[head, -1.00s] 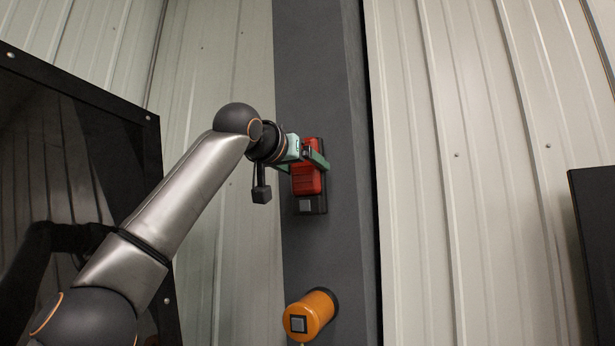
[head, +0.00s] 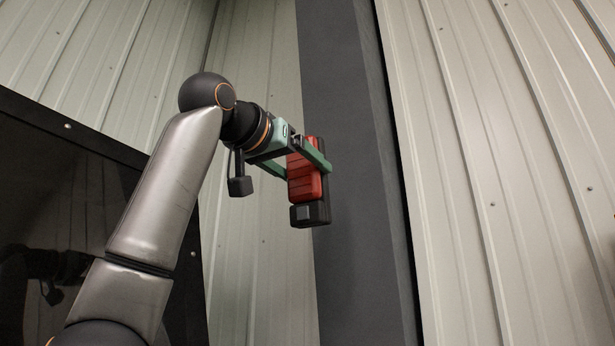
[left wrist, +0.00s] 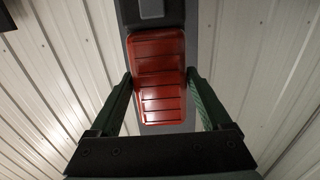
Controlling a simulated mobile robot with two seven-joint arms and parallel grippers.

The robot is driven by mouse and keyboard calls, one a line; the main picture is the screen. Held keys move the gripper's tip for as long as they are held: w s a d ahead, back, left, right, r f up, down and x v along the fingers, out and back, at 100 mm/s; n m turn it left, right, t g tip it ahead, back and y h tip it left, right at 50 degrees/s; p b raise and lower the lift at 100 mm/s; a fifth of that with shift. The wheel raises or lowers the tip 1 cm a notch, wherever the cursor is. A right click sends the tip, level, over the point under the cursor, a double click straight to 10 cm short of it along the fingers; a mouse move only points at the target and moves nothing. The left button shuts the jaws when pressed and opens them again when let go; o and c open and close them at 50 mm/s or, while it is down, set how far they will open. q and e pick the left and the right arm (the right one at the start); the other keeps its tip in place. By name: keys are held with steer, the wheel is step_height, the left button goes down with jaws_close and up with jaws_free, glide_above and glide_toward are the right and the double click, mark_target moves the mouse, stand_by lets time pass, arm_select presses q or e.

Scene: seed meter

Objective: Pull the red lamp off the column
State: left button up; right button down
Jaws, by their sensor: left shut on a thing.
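The red lamp (head: 304,187) has a black housing with a grey square at its lower end. My left gripper (head: 308,171) is shut on it, with a green finger on each side of the red body. In the head view the lamp overlaps the left edge of the dark grey column (head: 362,250) and stands out past it, so it appears held in front of the column, apart from it. In the left wrist view the red lamp (left wrist: 158,60) sits between the two green fingers (left wrist: 160,78). My right gripper is not in view.
Pale corrugated wall panels (head: 490,180) stand on both sides of the column. A black glossy panel (head: 60,200) with a bolted frame is at the left, behind my left arm. The space around the held lamp looks clear.

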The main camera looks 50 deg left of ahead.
mark_target(299, 170)
arm_select(q)
steer(key=shift+f+b+v, duration=0.1)
steer(key=shift+b+v, duration=0.2)
steer(key=shift+v, duration=0.65)
steer(key=shift+f+b+v, duration=0.15)
steer(key=shift+b+v, duration=0.15)
steer(key=shift+v, duration=0.6)
